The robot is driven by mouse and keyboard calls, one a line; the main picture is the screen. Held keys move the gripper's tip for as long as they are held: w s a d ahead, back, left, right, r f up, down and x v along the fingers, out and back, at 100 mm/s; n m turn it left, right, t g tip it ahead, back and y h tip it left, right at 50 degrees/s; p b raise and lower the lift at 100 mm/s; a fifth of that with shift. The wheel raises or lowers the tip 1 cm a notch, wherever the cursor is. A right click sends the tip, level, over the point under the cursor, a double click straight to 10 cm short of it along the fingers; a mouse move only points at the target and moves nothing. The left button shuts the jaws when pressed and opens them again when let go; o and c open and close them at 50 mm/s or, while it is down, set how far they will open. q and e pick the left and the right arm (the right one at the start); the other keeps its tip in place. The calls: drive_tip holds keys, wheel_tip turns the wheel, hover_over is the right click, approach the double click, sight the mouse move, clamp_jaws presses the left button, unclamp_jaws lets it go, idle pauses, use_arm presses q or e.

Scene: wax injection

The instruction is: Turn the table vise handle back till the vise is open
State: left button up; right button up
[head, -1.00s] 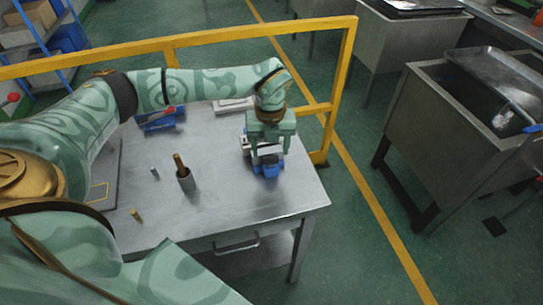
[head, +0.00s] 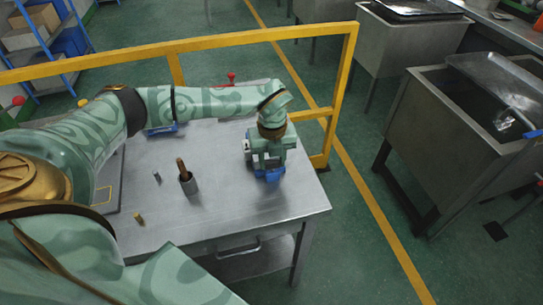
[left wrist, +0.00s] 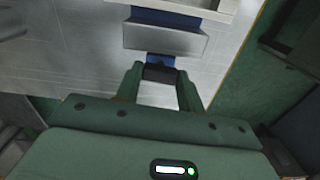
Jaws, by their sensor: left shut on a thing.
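The table vise (head: 268,175), with a blue base and grey jaws, stands near the right edge of the metal table. My left gripper (head: 265,157) is directly over it, pointing down, and hides most of its top. In the left wrist view, the left gripper (left wrist: 160,88) is shut on a small dark piece at the end of the vise, which looks like the vise handle (left wrist: 160,72). The vise's grey jaw block and blue body (left wrist: 165,38) lie just beyond the fingertips. How far the jaws stand apart is hard to tell. My right gripper is not in view.
A dark grey cup with a brown-handled tool (head: 188,184) stands mid-table, with small metal pieces (head: 156,176) nearby. A blue thing (head: 162,130) is partly hidden behind my left arm. A yellow rail (head: 340,90) runs behind the table. The table's front right is clear.

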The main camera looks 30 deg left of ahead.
sight(272, 162)
use_arm(q)
drive_tip(key=shift+r+n, duration=0.25)
drive_tip(key=shift+n, duration=0.15)
drive_tip(key=shift+w+f, duration=0.1)
drive_tip(key=shift+f, duration=0.15)
drive_tip(key=o, duration=1)
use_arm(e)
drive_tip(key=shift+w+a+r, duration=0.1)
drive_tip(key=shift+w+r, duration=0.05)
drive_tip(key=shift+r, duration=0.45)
use_arm(q)
wheel_tip(272, 162, up, 16)
drive_tip(key=p, duration=0.3)
drive_tip(key=shift+r, duration=0.15)
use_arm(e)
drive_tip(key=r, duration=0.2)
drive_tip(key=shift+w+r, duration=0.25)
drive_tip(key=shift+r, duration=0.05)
